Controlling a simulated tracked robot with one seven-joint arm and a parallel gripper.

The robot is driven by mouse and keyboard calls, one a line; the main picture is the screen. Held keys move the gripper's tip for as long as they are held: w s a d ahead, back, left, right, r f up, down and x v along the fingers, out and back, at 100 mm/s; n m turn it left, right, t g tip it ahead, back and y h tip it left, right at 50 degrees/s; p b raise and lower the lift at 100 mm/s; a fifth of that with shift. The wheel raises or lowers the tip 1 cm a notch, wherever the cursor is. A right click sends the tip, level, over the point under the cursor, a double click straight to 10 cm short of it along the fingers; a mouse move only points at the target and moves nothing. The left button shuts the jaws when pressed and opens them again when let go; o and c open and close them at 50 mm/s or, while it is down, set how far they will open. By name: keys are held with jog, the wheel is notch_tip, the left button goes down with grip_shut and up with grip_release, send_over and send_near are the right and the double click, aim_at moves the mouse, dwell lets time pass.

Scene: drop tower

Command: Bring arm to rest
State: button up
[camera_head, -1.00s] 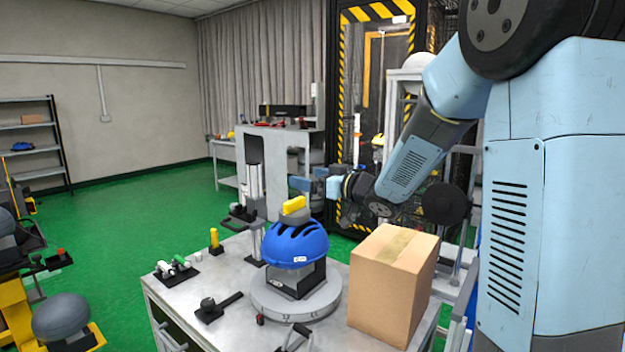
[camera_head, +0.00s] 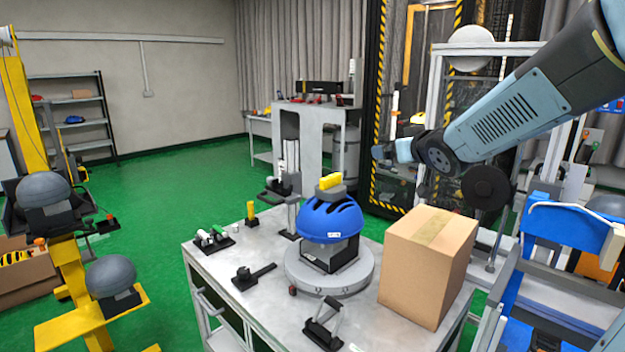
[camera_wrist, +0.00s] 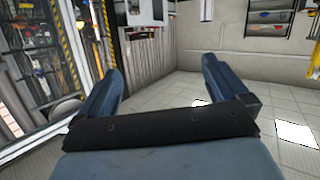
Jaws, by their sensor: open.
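My gripper (camera_head: 390,152) is at the end of my light-blue arm, raised above and behind the workbench. It points left, clear of the bench and the things on it. In the wrist view its two dark blue fingers (camera_wrist: 162,72) are spread apart with nothing between them. The forearm runs from the gripper up to the top right of the head view. The rest of the arm is out of view.
The bench (camera_head: 225,268) holds a blue helmet (camera_head: 325,222) on a round stand and a cardboard box (camera_head: 415,275), both below my arm. A striped tower frame (camera_head: 374,110) stands behind the gripper. Green floor (camera_head: 190,165) lies open at left.

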jog(key=s+d+f+m+g+h, duration=0.1)
jog(key=s+f+g, duration=0.1)
jog(key=s, duration=0.7)
jog(key=s+d+f+m+g+h, duration=0.1)
jog(key=s+g, duration=0.3)
jog(key=s, duration=0.6)
jog(key=s+d+f+m+g, duration=0.1)
jog(key=s+f+g, duration=0.2)
jog(key=s, duration=0.7)
jog(key=shift+f+m+h, duration=0.3)
jog(key=shift+f+h, duration=0.1)
jog(key=shift+f, duration=0.05)
